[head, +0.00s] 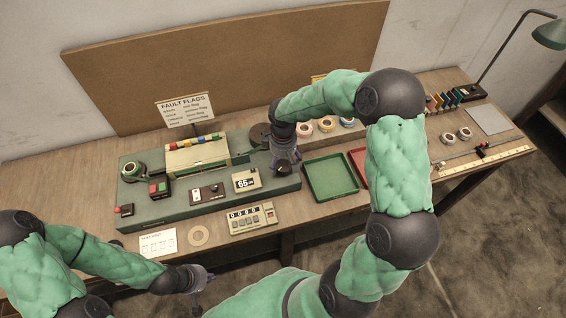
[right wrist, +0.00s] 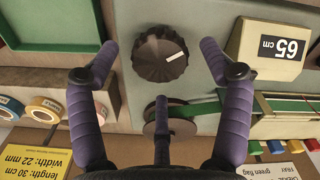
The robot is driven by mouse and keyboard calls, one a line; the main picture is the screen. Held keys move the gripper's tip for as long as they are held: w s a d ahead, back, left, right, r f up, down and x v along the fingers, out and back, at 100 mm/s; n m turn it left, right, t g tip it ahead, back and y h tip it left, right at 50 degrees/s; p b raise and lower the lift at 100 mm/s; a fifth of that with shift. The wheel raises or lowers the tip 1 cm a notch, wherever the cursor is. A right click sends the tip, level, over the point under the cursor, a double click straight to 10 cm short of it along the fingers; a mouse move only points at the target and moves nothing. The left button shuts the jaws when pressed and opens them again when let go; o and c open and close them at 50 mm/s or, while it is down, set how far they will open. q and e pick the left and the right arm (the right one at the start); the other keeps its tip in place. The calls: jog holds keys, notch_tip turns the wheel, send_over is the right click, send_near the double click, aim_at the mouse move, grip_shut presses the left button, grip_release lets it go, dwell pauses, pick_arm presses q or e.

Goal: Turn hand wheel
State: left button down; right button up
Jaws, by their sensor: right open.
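The hand wheel (right wrist: 160,66) is a dark ribbed knob with a white mark on its face, seen in the right wrist view. In the head view the wheel (head: 282,169) shows at the right end of the green machine base, partly covered by my right gripper (head: 287,157). That gripper's purple fingers are spread wide, one on each side of the wheel in the wrist picture, with visible gaps and no contact. My left gripper (head: 202,279) is at the table's front edge, away from the wheel; its jaw opening is too small to judge.
The machine base (head: 205,208) carries a "65 cm" display (head: 246,180). A counter (head: 252,218) stands in front. A green tray (head: 330,178) and a red tray (head: 357,158) lie right of the wheel. Tape rolls (head: 325,125) sit behind. A dark reel (right wrist: 155,128) is near the wheel.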

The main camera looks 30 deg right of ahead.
aim_at(283, 165)
notch_tip(283, 165, up, 11)
jog(key=shift+f, duration=0.15)
jog(key=shift+f, duration=0.1)
dwell(1.3)
notch_tip(283, 165, down, 12)
jog(key=n+b, duration=0.3)
jog(key=n, duration=0.1)
dwell(0.4)
jog(key=c, duration=1.2)
